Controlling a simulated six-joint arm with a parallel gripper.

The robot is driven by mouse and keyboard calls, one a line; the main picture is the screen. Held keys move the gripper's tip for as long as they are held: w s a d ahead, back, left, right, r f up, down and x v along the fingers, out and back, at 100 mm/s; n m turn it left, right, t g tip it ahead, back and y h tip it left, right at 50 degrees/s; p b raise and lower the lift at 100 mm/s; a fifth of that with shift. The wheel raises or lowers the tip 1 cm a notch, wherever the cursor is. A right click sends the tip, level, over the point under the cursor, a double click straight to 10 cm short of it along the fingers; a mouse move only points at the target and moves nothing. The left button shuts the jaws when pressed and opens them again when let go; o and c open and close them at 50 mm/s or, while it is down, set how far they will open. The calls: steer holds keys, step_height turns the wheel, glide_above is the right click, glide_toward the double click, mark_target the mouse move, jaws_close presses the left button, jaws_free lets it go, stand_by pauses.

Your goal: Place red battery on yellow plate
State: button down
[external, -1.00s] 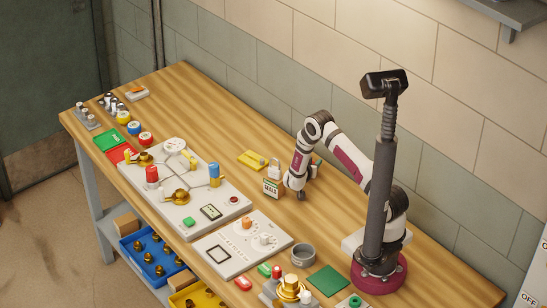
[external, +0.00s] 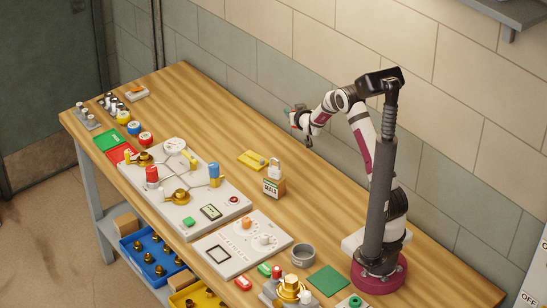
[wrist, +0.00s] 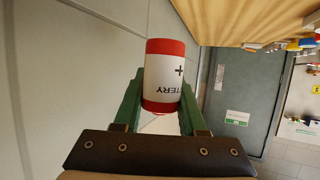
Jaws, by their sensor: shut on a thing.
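The red battery (wrist: 166,75), a cylinder with red ends and a white printed band, is between the green fingers of my gripper (wrist: 160,95) in the wrist view. My gripper is shut on it. In the external view my gripper (external: 298,117) is raised above the far side of the bench, near the wall; the battery is small and hard to make out there. A flat yellow piece (external: 253,159), which may be the yellow plate, lies on the bench left of the padlock, below and left of my gripper. Dark marks show on it.
A padlock (external: 275,167) and a box marked SEALS (external: 274,187) stand beside the yellow piece. A large valve panel (external: 185,195) and a knob panel (external: 242,243) lie toward the front. The wall is close behind my arm.

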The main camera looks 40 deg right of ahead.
steer(key=n+y, duration=0.1)
steer(key=n+t+y, duration=0.1)
steer(key=n+y, duration=0.3)
steer(key=y, duration=0.1)
glide_above(261, 156)
step_height(261, 156, down, 8)
step_height(261, 156, down, 4)
steer(key=shift+r, duration=0.1)
steer(key=shift+w, duration=0.1)
steer(key=shift+f, duration=0.55)
